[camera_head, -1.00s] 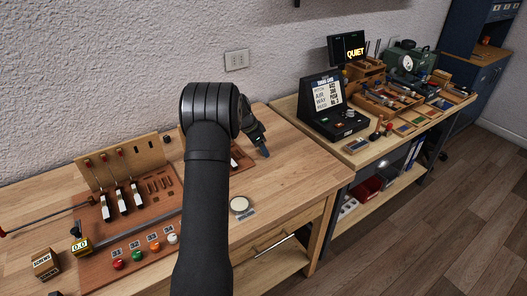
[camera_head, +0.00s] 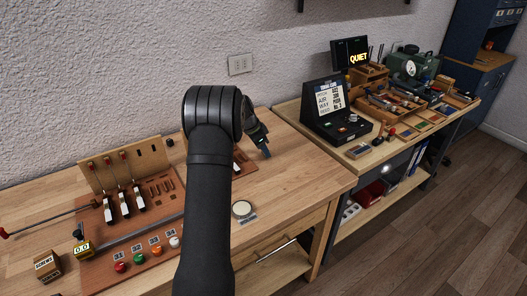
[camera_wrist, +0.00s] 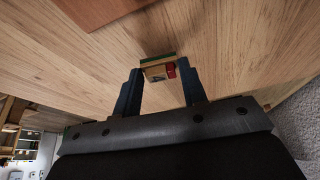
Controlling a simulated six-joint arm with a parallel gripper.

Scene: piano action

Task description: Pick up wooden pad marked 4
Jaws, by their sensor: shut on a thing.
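In the wrist view, a small wooden pad (camera_wrist: 156,72) with a green layer along one edge and a red patch at its right end sits between the two dark blue fingers of my gripper (camera_wrist: 159,80). My gripper is shut on it. Its number is too small to read. In the head view, my gripper (camera_head: 263,148) points down over the wooden bench, to the right of my arm. The pad cannot be made out there. I cannot tell whether the pad touches the bench top.
A brown board with piano hammers (camera_head: 125,203) stands at left, with several coloured knobs in front. A round dish (camera_head: 242,209) lies on the bench (camera_head: 290,185) near my arm. A second bench at right holds a black console (camera_head: 332,115) and tool trays.

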